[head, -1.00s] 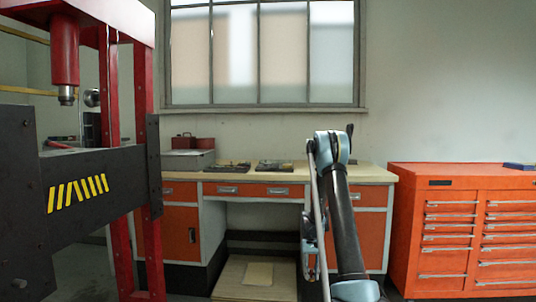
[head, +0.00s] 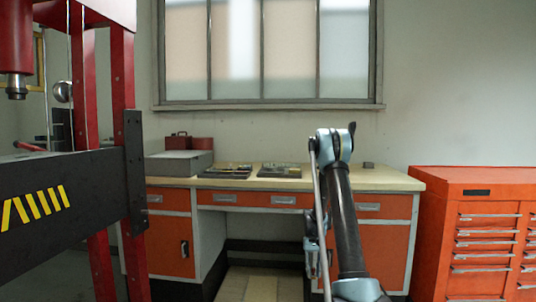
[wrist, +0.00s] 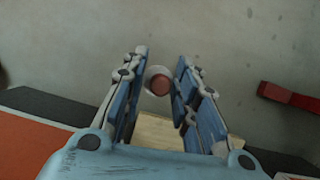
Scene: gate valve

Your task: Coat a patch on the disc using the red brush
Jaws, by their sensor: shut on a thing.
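I cannot make out the disc in either view.
A workbench (head: 290,184) with orange drawers stands ahead, bearing trays (head: 226,172) and a grey box (head: 178,164). A red and black press (head: 70,190) stands close on the left. An orange tool cabinet (head: 470,185) stands on the right. A red bar (wrist: 290,96) shows in the wrist view.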

